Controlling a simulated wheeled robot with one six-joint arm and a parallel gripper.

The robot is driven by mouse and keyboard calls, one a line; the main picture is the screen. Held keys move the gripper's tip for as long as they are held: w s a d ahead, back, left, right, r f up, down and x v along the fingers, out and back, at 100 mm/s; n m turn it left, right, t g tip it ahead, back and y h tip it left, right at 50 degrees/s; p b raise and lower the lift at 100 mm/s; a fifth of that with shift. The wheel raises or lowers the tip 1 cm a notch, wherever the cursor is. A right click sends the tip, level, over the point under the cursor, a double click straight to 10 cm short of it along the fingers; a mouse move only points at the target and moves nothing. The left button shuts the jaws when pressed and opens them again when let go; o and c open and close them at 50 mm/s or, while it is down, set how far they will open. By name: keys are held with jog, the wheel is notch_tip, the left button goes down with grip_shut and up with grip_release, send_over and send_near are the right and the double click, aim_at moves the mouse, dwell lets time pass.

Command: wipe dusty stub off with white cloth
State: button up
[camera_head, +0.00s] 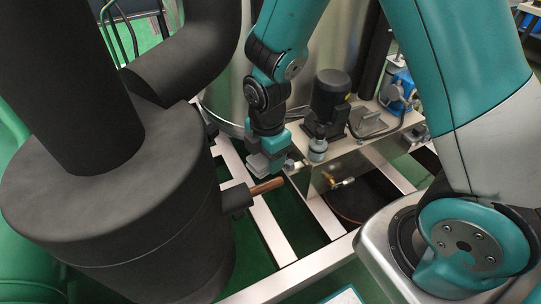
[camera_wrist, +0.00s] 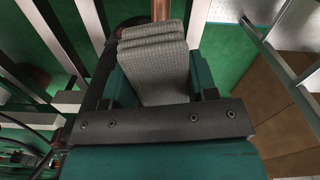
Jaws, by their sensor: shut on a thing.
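My gripper (camera_head: 268,150) points down in the middle of the head view, shut on a folded cloth (camera_wrist: 155,70). The cloth looks light grey with a woven texture and lies between the teal fingers in the wrist view. A copper-brown stub (camera_head: 268,186) sticks out from a black collar on the side of the dark vessel, just below the gripper in the head view. It shows in the wrist view as a short copper piece (camera_wrist: 161,10) at the top, past the cloth's far end. I cannot tell whether cloth and stub touch. Dust on the stub is too small to make out.
The dark insulated vessel (camera_head: 100,210) with thick pipes fills the left. A pump motor (camera_head: 330,95) and a brass fitting (camera_head: 342,183) stand right of the gripper. Pale frame rails (camera_head: 270,228) cross above a green floor. A steel tank (camera_head: 225,85) stands behind.

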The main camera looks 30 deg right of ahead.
dwell(0.3)
jog(key=b, duration=0.3)
send_over(278, 185)
jog(key=w+a, duration=0.1)
jog(key=a, duration=0.1)
jog(key=shift+w+a+f, duration=0.1)
jog(key=shift+f, duration=2.55)
jog(key=shift+r, duration=0.1)
jog(key=shift+s+d, duration=0.75)
jog(key=shift+d, duration=0.35)
jog(key=shift+f+b, duration=0.45)
jog(key=shift+f, duration=0.5)
jog(key=shift+w, duration=0.15)
